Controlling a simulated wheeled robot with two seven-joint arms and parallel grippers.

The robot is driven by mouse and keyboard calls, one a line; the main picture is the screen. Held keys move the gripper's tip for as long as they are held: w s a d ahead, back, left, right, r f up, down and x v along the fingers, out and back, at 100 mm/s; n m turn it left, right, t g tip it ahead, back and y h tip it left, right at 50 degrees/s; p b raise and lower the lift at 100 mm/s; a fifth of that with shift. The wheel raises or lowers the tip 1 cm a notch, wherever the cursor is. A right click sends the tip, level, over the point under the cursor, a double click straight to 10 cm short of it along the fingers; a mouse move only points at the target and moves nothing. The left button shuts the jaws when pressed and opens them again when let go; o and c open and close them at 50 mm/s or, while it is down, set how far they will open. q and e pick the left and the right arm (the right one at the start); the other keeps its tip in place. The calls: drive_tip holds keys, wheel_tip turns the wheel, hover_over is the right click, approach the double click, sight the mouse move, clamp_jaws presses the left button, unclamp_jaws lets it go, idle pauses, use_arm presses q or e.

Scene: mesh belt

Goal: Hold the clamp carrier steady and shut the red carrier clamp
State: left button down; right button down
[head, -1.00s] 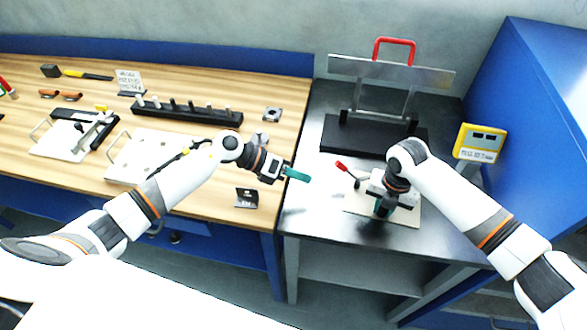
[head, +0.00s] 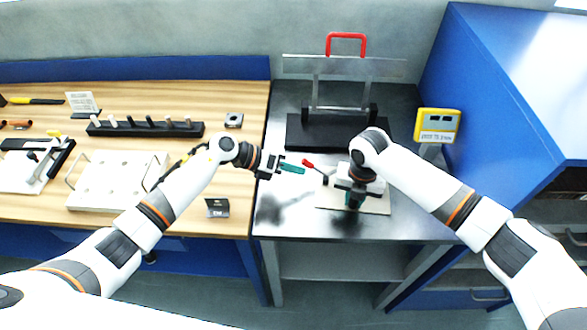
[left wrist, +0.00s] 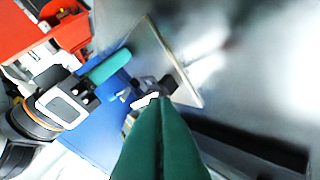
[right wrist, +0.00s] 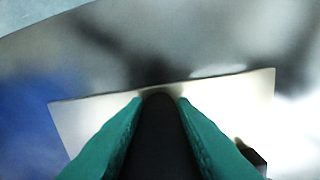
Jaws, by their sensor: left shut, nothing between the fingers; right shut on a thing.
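The clamp carrier is a pale plate (head: 378,205) on the dark metal table, largely covered by my right arm in the head view. Its red-tipped clamp handle (head: 308,163) sticks out to the left, tilted up. My right gripper (head: 352,203) points down over the plate. In the right wrist view its green fingers (right wrist: 160,100) are shut on a dark upright part (right wrist: 160,135) of the carrier, above the plate (right wrist: 262,95). My left gripper (head: 303,171) is shut and empty, its green tips close to the red handle; contact cannot be told. The left wrist view shows these fingers (left wrist: 160,105) together.
Behind the carrier stands a black-based metal frame (head: 300,130) with a red handle (head: 346,38). A yellow display box (head: 437,125) stands to its right, near a blue cabinet (head: 500,80). The wooden bench (head: 225,190) at left holds fixtures and a peg rack (head: 145,128).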

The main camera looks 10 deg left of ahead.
use_arm(q)
drive_tip(key=shift+r, duration=0.1)
drive_tip(key=shift+d+r+y, duration=0.25)
drive_tip(key=shift+y, duration=0.45)
drive_tip(key=shift+d+r+y, duration=0.15)
drive_tip(key=shift+r+y, duration=0.15)
drive_tip(key=shift+y, duration=0.3)
